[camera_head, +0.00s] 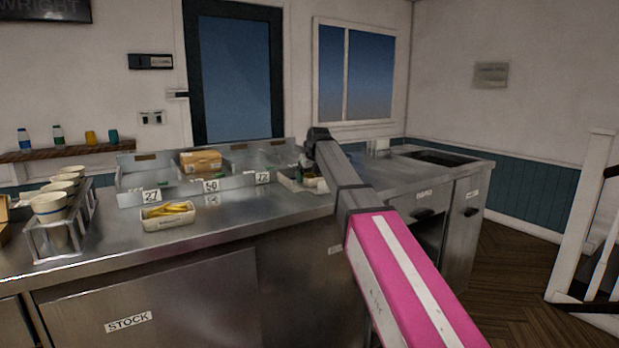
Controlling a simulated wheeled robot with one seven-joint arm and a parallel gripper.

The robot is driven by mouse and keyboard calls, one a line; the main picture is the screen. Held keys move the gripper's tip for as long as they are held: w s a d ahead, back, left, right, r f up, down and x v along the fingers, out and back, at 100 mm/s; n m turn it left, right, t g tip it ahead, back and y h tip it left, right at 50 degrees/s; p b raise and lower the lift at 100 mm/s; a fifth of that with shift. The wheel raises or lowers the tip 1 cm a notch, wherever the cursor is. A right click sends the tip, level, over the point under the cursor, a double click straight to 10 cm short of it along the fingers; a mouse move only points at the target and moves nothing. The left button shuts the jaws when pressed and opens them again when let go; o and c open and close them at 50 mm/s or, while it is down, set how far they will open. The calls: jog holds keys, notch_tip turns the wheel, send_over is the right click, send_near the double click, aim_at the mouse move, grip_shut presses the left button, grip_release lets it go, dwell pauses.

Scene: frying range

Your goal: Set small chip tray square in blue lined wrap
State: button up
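A small pale tray of yellow chips (168,217) stands on the steel counter, left of centre, in front of the numbered compartments. No sheet that I can clearly tell is a blue lined wrap shows. My pink and grey arm reaches from the lower right over the counter. My gripper (308,166) seems to hang below the arm's dark far end, well to the right of the chip tray and apart from it. Its fingers are too small and dark to tell open from shut.
Compartments (185,186) carry cards 27, 50 and 72, and a brown box (201,161) sits at their back. A shallow pale tray (290,183) lies near my gripper. Cups stand in a metal rack (42,246) at left. The counter front (250,212) is clear.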

jog(key=o, duration=1)
jog(key=shift+f, duration=0.1)
jog(key=shift+c, duration=0.2)
jog(key=v, duration=1.2)
